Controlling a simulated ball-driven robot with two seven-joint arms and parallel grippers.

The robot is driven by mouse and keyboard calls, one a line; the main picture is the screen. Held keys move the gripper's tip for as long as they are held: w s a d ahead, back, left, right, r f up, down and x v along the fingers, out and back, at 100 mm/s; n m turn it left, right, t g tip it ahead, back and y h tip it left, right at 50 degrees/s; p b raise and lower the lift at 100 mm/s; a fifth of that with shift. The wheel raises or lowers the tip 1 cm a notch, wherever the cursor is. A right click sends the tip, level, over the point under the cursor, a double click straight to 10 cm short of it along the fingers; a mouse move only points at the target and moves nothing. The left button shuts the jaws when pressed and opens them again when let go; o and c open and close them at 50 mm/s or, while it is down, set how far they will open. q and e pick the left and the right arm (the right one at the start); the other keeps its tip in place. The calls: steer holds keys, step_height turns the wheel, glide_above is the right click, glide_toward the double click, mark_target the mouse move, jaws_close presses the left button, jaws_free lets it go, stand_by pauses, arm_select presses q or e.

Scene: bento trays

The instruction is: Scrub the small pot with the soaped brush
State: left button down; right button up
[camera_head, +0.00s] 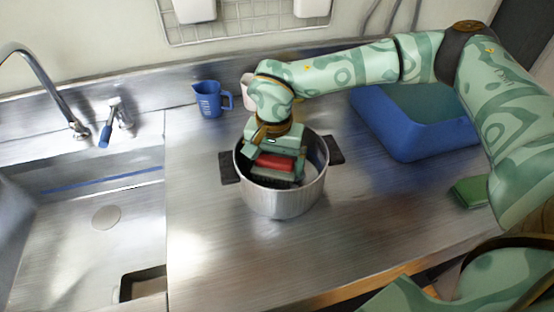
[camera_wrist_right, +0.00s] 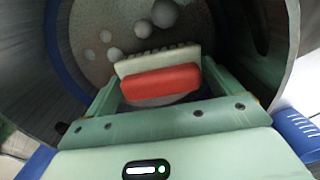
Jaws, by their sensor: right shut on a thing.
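The small pot (camera_head: 283,203) is a metal pot with two dark side handles, upright on the steel counter. My right gripper (camera_head: 274,166) reaches down into it from above. It is shut on the brush (camera_wrist_right: 160,82), which has a red top and a pale bristle side. In the right wrist view the brush lies between the two green fingers, close to the pot's inside. Whether the bristles touch the pot floor is hard to tell. Several pale round blobs (camera_wrist_right: 164,13) show on the speckled floor beyond the brush. My left gripper is not in view.
A blue measuring jug (camera_head: 209,100) and a partly hidden pale cup (camera_head: 247,90) stand behind the pot. A blue tub (camera_head: 420,142) is at right, with a green sponge-like block (camera_head: 469,192) near it. The sink (camera_head: 85,240) and tap (camera_head: 50,85) are left. The front counter is clear.

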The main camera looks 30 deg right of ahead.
step_height(320, 180, up, 6)
steer(key=p, duration=0.5)
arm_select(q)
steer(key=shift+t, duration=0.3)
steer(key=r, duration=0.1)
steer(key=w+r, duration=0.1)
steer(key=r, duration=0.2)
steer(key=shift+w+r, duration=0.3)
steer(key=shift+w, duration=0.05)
arm_select(e)
steer(key=shift+f, duration=0.1)
step_height(320, 180, up, 3)
steer(key=p, duration=0.3)
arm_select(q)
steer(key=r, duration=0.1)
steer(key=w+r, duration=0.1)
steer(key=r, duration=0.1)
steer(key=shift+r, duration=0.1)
